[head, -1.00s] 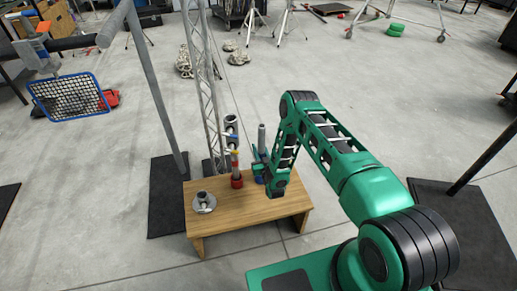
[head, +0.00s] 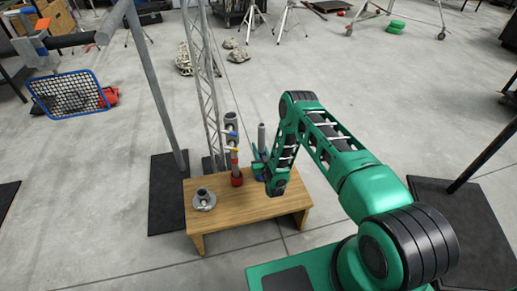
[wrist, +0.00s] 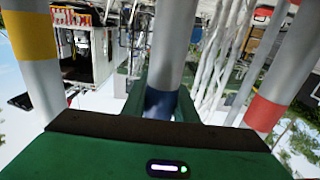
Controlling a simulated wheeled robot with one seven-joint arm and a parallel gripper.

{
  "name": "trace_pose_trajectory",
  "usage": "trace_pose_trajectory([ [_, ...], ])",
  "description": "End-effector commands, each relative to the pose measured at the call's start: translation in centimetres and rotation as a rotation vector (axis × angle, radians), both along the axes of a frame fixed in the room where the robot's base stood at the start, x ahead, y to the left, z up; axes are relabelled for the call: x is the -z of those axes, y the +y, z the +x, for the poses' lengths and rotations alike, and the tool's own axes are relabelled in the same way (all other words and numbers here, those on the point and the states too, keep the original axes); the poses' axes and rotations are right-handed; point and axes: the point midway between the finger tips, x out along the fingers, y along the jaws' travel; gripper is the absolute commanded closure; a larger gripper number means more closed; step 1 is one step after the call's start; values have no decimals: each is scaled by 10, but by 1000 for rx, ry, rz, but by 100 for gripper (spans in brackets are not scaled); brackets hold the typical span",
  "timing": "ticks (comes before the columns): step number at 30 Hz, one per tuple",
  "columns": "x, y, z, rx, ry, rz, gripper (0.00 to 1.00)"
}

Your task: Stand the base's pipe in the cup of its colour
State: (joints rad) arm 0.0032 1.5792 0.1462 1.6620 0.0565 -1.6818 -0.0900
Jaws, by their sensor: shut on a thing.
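My gripper (head: 261,168) is low over the right half of the wooden table (head: 265,210). It is shut on an upright grey pipe (head: 262,134), which rises above the jaws. In the wrist view the held pipe (wrist: 172,40) has a blue band (wrist: 161,103) close to the jaws. Left of my gripper stands a red cup (head: 237,179) with grey pipework above it, carrying yellow and blue marks. A round grey base (head: 204,201) with a short upright stub sits at the table's left. My gripper hides the held pipe's lower end, so I cannot tell whether it touches the table.
In the wrist view a pipe with a yellow band (wrist: 27,36) stands left and one with a red band (wrist: 264,113) stands right, both close to the held pipe. A lattice truss (head: 203,90) and a grey post (head: 155,85) rise behind the table. The table's front right is clear.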

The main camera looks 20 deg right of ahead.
Motion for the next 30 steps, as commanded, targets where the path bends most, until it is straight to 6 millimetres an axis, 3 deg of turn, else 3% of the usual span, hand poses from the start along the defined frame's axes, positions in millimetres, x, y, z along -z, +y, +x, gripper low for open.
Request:
trace_pose_trajectory([
  [4,2,0,0,0,-1,0,100],
  [5,2,0,0,0,-1,0,72],
  [7,2,0,0,0,-1,0,55],
  [8,2,0,0,0,-1,0,52],
  [20,3,0,-8,0,2,0,52],
  [30,4,0,-67,-1,4,0,52],
])
